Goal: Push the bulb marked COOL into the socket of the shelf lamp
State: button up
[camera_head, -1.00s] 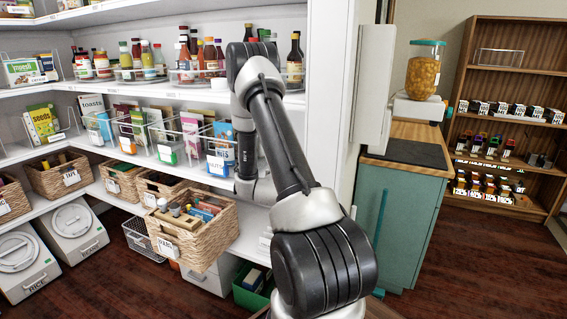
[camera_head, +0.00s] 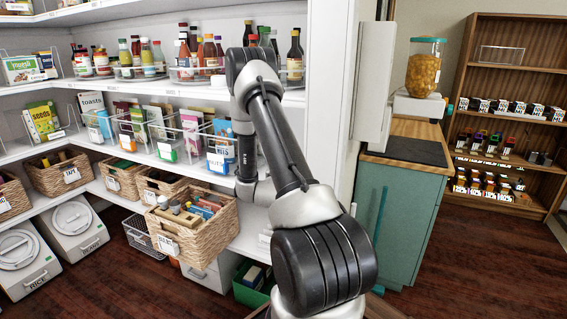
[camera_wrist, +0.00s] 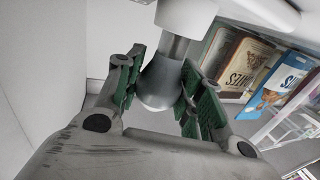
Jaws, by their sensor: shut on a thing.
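A pale grey bulb (camera_wrist: 163,82) is between the green-padded fingers of my gripper (camera_wrist: 166,88) in the wrist view. The gripper is shut on its rounded body. The bulb's metal base (camera_wrist: 178,47) points up towards a white cylindrical lamp socket (camera_wrist: 187,14) at the top of the view. The base meets the socket's lower edge in the picture; how far it sits inside I cannot tell. No COOL mark is readable on the bulb. In the head view my arm hides the gripper, the bulb and the lamp.
In the wrist view, several boxes (camera_wrist: 242,62) stand right of the gripper, with a wire rack (camera_wrist: 290,118) below them. A white wall is on the left. The head view shows stocked white shelves, a wicker basket (camera_head: 190,240) near my arm, and a teal cabinet (camera_head: 392,220) to the right.

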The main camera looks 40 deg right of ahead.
jog(key=shift+f, duration=0.85)
jog(key=o, duration=1)
jog(key=shift+a, duration=0.1)
jog(key=v, duration=1.2)
jog(key=shift+r, duration=0.1)
